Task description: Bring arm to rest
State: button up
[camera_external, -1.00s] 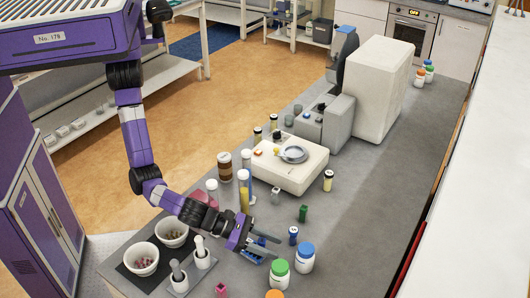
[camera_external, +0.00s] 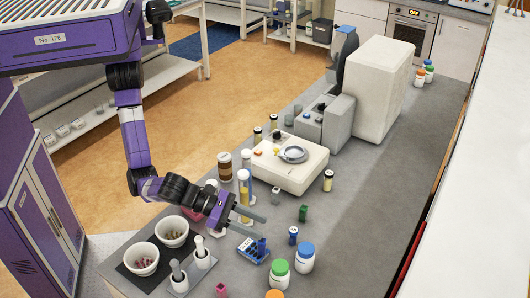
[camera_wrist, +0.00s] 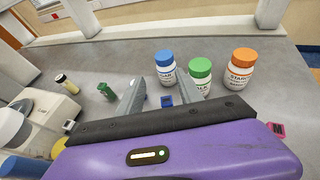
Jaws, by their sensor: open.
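My purple arm reaches over the grey bench from the left in the external view. My gripper (camera_external: 255,214) is open and empty, held above the bench near the blue rack. In the wrist view, my gripper (camera_wrist: 160,95) shows its two grey fingers spread apart with nothing between them in their grasp. A small blue rack or block (camera_external: 253,250) lies on the bench below the gripper.
White jars with green (camera_external: 279,273), blue (camera_external: 305,257) and orange (camera_external: 275,294) lids stand to the right. Two white mortars (camera_external: 171,231) sit at the front left. Tall cylinders (camera_external: 243,190) stand close behind the gripper, before a white balance (camera_external: 290,165). The right bench is clear.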

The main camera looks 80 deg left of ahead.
jog(key=shift+r, duration=0.35)
dwell(0.4)
